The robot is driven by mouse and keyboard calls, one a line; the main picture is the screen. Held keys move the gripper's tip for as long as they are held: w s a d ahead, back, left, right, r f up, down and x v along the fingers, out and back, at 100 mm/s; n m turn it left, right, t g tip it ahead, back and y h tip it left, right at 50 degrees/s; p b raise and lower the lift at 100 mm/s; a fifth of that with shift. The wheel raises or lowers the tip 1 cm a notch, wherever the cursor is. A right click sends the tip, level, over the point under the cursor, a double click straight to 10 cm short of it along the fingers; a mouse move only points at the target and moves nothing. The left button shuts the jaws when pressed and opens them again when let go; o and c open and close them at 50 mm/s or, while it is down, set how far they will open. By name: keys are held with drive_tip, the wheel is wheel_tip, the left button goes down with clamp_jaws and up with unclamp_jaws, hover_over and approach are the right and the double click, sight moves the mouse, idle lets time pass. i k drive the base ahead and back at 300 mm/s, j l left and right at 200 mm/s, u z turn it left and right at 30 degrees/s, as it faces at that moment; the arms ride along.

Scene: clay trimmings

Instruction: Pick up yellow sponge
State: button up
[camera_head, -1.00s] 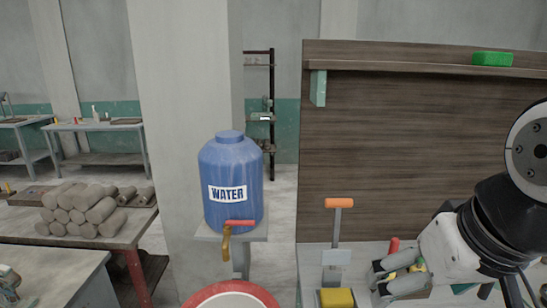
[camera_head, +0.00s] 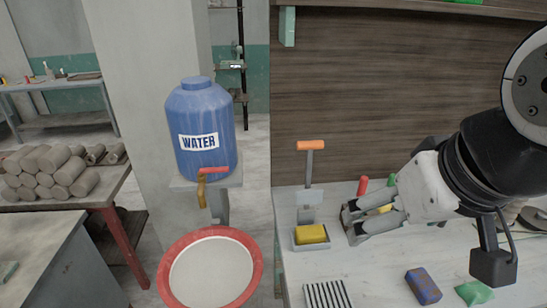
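The yellow sponge (camera_head: 311,234) lies in a small grey tray (camera_head: 312,246) near the left edge of the workbench, below the orange-handled tool. My gripper (camera_head: 350,222) is just to the right of the sponge, with its fingers pointing left toward it. The two fingers are spread apart with a gap between them, and they appear apart from the sponge. Something yellow shows behind or between the fingers, partly hidden.
An orange-handled tool (camera_head: 309,170) stands upright behind the tray. A striped block (camera_head: 328,295), a blue and red block (camera_head: 423,286) and a green piece (camera_head: 474,292) lie at the front. A red-rimmed basin (camera_head: 252,262) is at the left, under a blue water barrel (camera_head: 198,130).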

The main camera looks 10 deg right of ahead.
sight(310, 234)
drive_tip(key=l+u, duration=0.25)
drive_tip(key=u, duration=0.15)
drive_tip(key=l+u, duration=0.25)
drive_tip(key=u, duration=0.2)
drive_tip(key=k+l+u, duration=0.15)
drive_tip(key=u, duration=0.25)
